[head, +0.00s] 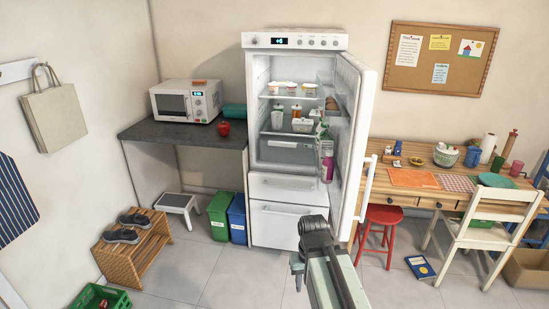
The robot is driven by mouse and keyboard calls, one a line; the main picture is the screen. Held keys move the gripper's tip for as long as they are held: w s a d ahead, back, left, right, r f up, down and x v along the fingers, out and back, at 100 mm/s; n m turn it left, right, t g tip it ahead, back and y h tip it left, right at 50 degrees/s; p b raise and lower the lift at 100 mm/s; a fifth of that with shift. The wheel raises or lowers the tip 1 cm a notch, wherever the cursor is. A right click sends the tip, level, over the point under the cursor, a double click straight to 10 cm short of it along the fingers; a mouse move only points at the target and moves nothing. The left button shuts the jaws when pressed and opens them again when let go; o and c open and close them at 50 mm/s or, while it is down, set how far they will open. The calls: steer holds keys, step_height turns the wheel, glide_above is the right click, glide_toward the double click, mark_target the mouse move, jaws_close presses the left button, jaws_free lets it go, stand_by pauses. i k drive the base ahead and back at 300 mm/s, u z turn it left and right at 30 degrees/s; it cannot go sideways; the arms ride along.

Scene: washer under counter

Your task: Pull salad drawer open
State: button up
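The fridge (257,110) stands open against the back wall in the head view, its door (348,140) swung out to the right. The salad drawer (285,152) is the grey, see-through drawer at the bottom of the fridge compartment, with a pale strip along its upper front. It appears pushed in. My arm comes in from the bottom edge, in front of the fridge. The part that looks like my gripper (297,268) is low and left of the arm, well below the drawer and apart from it. Its fingers are too small and covered to read.
Two white drawers (285,188) lie below the compartment. Shelves above hold tubs and containers (302,125); bottles (327,165) sit in the door. Green (219,217) and blue (237,218) bins stand left, a red stool (384,216) right. Floor in front is mostly clear.

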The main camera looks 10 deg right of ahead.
mark_target(280, 143)
steer(key=z, duration=0.15)
steer(key=i, duration=0.95)
steer(key=u, duration=0.1)
steer(key=k, duration=0.7)
steer(key=u, duration=0.35)
steer(key=i, duration=1.1)
steer(key=u, duration=0.55)
steer(key=i, duration=1.25)
steer(key=z, duration=0.05)
